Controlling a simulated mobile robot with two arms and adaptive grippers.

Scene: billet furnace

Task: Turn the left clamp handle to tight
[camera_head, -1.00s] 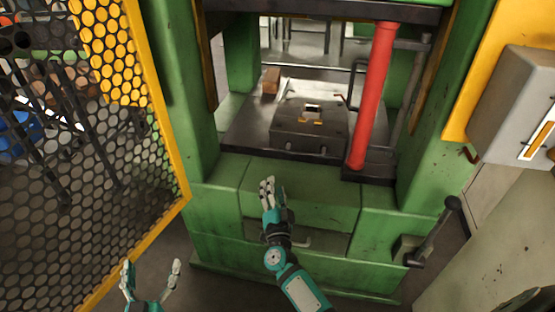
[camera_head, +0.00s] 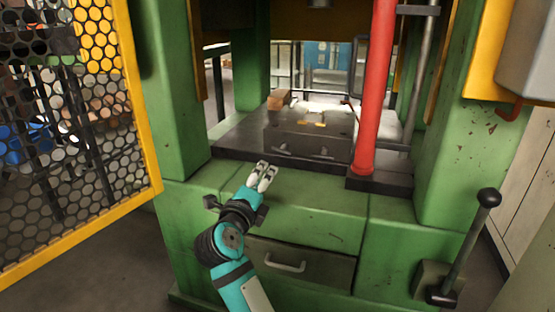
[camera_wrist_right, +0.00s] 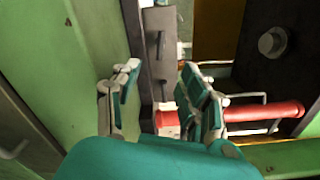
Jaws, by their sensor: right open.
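The grey die block (camera_head: 305,136) sits on the dark press bed. Its front face carries two small clamp handles low down. The left clamp handle (camera_head: 282,151) shows as a short dark bar; the right clamp handle (camera_head: 323,153) is a small stub. My right gripper (camera_head: 264,174) is open and empty, in front of the bed edge, below and slightly left of the left clamp handle, apart from it. In the right wrist view my open fingers (camera_wrist_right: 158,88) show with the block's face (camera_wrist_right: 158,22) beyond them. My left gripper is out of view.
A red column (camera_head: 374,90) stands right of the block. A brown brick (camera_head: 279,99) lies behind the block's left side. A drawer with a handle (camera_head: 286,266) is below. A lever (camera_head: 468,240) stands at right, a yellow mesh guard (camera_head: 142,105) at left.

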